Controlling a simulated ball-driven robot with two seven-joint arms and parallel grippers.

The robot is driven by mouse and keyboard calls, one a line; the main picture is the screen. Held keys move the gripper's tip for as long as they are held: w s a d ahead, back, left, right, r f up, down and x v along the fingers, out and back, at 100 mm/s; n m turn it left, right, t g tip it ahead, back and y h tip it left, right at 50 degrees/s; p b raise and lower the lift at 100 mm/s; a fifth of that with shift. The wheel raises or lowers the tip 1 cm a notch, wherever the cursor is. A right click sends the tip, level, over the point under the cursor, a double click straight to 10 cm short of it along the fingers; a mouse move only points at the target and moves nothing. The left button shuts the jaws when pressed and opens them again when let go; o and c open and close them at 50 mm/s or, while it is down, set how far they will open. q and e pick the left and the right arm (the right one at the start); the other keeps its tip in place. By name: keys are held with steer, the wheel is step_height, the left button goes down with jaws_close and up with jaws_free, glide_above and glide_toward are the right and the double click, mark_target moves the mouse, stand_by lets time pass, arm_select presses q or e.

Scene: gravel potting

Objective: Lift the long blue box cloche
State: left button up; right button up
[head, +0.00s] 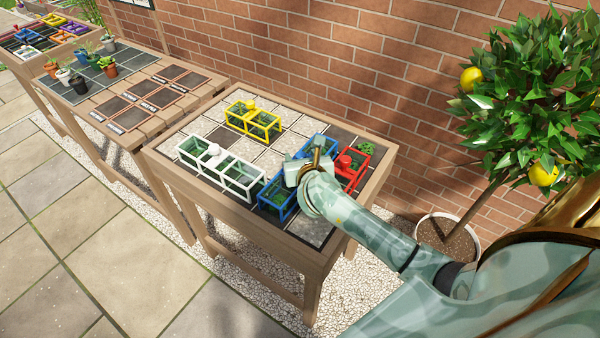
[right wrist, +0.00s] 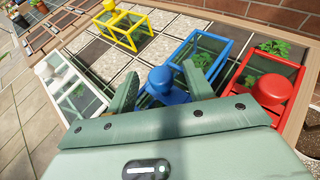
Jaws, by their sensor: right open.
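The long blue box cloche (head: 276,200) stands on the right part of the tiled potting table, partly hidden by my right arm in the head view. Its clear-paned blue frame and round blue knob (right wrist: 161,79) show in the right wrist view. My right gripper (head: 297,172) is over the middle of the cloche. In the right wrist view its two fingers (right wrist: 160,88) are open, with the knob between them. I cannot tell whether either finger touches the knob. A small green plant (right wrist: 201,59) shows under the far pane. My left gripper is not in view.
A red cloche (head: 354,167) stands close right of the blue one. A white cloche (head: 222,167) is to the left and a yellow cloche (head: 253,120) behind. The table's rim (head: 250,224) is wooden. A potted lemon tree (head: 530,110) stands right of the table.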

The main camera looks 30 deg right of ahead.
steer(key=shift+r, duration=0.1)
steer(key=shift+c, duration=1)
jaws_close()
